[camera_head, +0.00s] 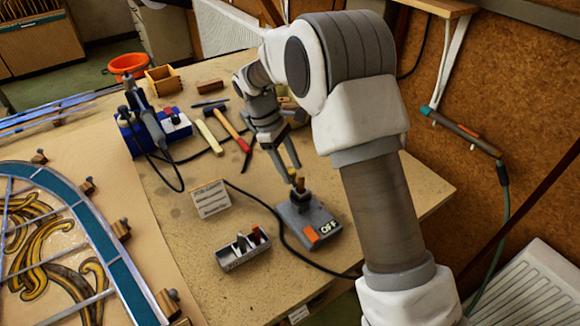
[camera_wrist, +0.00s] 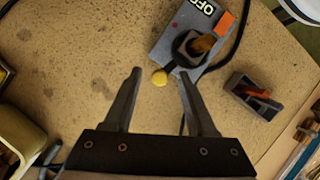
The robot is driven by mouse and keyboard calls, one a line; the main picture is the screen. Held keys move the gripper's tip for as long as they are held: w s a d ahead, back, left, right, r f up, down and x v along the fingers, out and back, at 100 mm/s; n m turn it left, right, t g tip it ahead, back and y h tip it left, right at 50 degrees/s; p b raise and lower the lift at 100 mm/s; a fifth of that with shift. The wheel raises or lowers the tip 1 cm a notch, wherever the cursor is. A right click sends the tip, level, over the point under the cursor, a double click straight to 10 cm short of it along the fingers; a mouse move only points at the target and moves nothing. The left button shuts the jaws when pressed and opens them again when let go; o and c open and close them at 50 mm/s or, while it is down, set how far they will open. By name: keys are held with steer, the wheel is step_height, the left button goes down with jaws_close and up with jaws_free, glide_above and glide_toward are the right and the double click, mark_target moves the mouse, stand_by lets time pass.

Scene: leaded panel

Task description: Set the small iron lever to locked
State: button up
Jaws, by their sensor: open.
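The grey box (camera_head: 322,222) with an orange patch and the word OFF stands on the bench. On it is a dark mount with a short lever (camera_head: 299,191). My gripper (camera_head: 290,170) is open just above the lever, pointing down. No locked marking is readable.
A grey tray of small tools (camera_head: 243,252) and a white card (camera_head: 210,198) lie left of the box. A black cable (camera_head: 283,236) runs past it. The leaded panel (camera_head: 95,225) fills the left.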

steer(key=shift+f, duration=0.1)
jaws_close()
steer(key=shift+d, duration=0.1)
stand_by(0.4)
steer(key=s+d+m+g+y+p, duration=0.1)
steer(key=d+m, duration=0.6)
steer(key=m, duration=0.8)
steer(key=shift+s+d+g+y+p, duration=0.25)
steer(key=shift+g+y+p, duration=0.55)
steer(key=shift+y+p, duration=0.75)
steer(key=shift+s+y+b, duration=0.1)
steer(key=shift+y+b, duration=0.2)
steer(key=shift+y, duration=0.05)
jaws_free()
